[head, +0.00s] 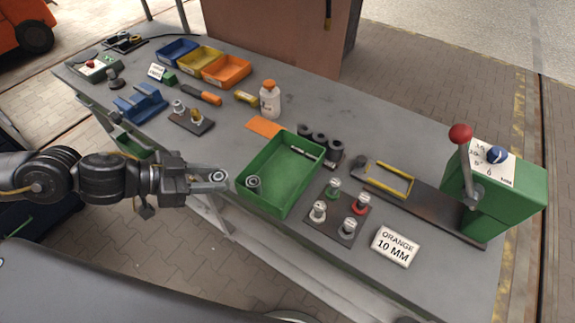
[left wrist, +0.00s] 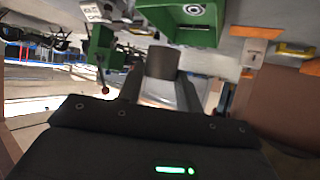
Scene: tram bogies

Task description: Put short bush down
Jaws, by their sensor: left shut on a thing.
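My left gripper (head: 216,181) is shut on a grey ring-shaped bush (head: 219,176), just off the left side of the green tray (head: 285,173), near the table's front edge. In the left wrist view the bush (left wrist: 162,62) shows as a dark grey cylinder between the two fingers. Another grey bush (head: 253,183) stands inside the tray at its near left corner; it also shows in the left wrist view (left wrist: 195,9). My right gripper is not in view.
Several dark bushes (head: 319,140) stand in a row behind the tray.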

